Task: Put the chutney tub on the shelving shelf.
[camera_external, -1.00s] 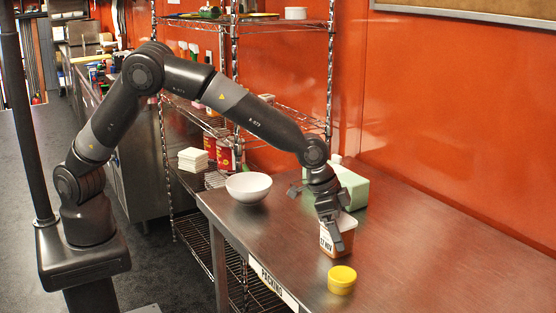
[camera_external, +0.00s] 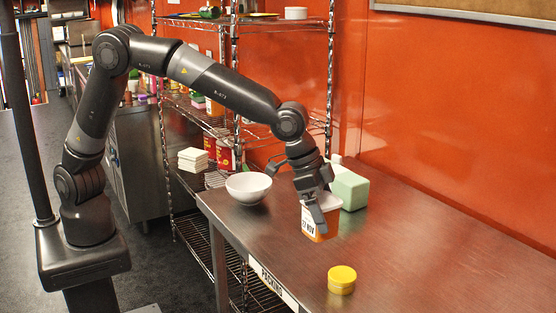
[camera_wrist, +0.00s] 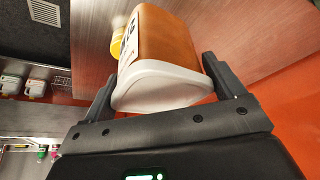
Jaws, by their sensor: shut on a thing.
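The chutney tub (camera_external: 328,222) is a squarish orange-brown tub with a white lid and a white printed label. My gripper (camera_external: 318,208) is shut on it from above and holds it over the steel table. In the wrist view the tub (camera_wrist: 168,45) sits between the two fingers of my gripper (camera_wrist: 160,85), lid towards the camera. The wire shelving (camera_external: 235,95) stands behind the table's left end, with several shelves. Its middle shelves are partly hidden by my arm.
A white bowl (camera_external: 248,187) stands at the table's left end. White stacked containers (camera_external: 193,160) and red cans (camera_external: 226,155) occupy a shelf. The table's right side is clear.

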